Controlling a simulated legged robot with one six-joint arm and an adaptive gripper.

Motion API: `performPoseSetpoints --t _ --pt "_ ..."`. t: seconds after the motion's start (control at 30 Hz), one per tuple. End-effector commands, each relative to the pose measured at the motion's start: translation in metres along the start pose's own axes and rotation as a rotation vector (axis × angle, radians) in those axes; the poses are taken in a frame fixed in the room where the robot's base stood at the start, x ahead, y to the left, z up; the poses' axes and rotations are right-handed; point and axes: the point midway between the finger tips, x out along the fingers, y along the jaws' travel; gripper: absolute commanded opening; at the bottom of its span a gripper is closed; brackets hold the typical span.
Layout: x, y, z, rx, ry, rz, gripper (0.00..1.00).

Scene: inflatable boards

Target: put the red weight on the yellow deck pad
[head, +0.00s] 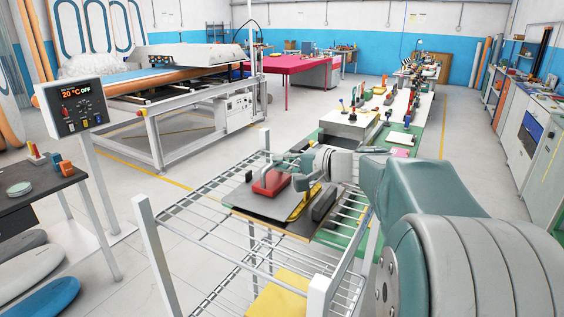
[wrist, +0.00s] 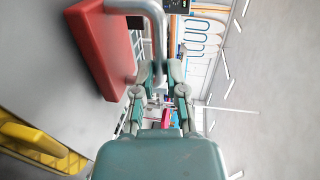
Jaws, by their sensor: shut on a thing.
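The red weight (head: 270,183) is a flat red block with a bent grey metal handle (wrist: 157,30). In the head view it is over the dark board on top of the wire rack; I cannot tell whether it touches the board. My gripper (head: 282,162) is shut on the weight's handle. In the wrist view the gripper (wrist: 160,72) has its fingers at the handle, with the red block (wrist: 108,50) to the left. A flat yellow pad (head: 278,296), apparently the deck pad, lies lower in the rack, partly cut off by the frame's bottom edge.
A yellow tool (head: 304,202) and a black block (head: 323,203) lie on the dark board (head: 262,205), right of the weight. White rack posts (head: 153,245) and wires surround the yellow pad. A control panel (head: 75,106) stands left. The floor between rack and machine is clear.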

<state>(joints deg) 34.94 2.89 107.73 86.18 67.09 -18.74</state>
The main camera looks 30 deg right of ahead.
Motion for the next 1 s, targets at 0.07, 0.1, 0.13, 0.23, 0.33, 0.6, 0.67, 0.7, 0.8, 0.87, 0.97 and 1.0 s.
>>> performPoseSetpoints --t 0.07,0.1,0.13,0.23,0.33,0.6,0.67,0.7,0.8,0.87,0.97,1.0 --pt "0.0 0.0 0.0 0.0 0.0 -0.002 0.0" --pt "0.0 0.001 0.0 0.0 0.0 -0.002 0.0" --pt "0.0 0.001 0.0 0.0 0.0 -0.002 0.0" --pt "0.0 0.001 0.0 -0.001 0.0 -0.002 0.52" --pt "0.0 0.002 0.0 0.0 0.0 -0.002 0.56" --pt "0.0 0.003 0.0 0.002 0.0 0.001 0.56" --pt "-0.002 0.003 0.0 0.001 0.001 0.001 0.56" --pt "-0.005 0.003 -0.001 0.001 0.002 0.0 0.56" --pt "-0.02 0.003 -0.001 0.001 0.004 -0.001 0.56" --pt "-0.032 0.003 -0.001 0.001 0.006 0.0 0.56" --pt "-0.054 0.003 -0.002 0.0 0.007 -0.001 0.56" --pt "-0.062 0.003 -0.001 0.001 0.006 0.0 0.56"
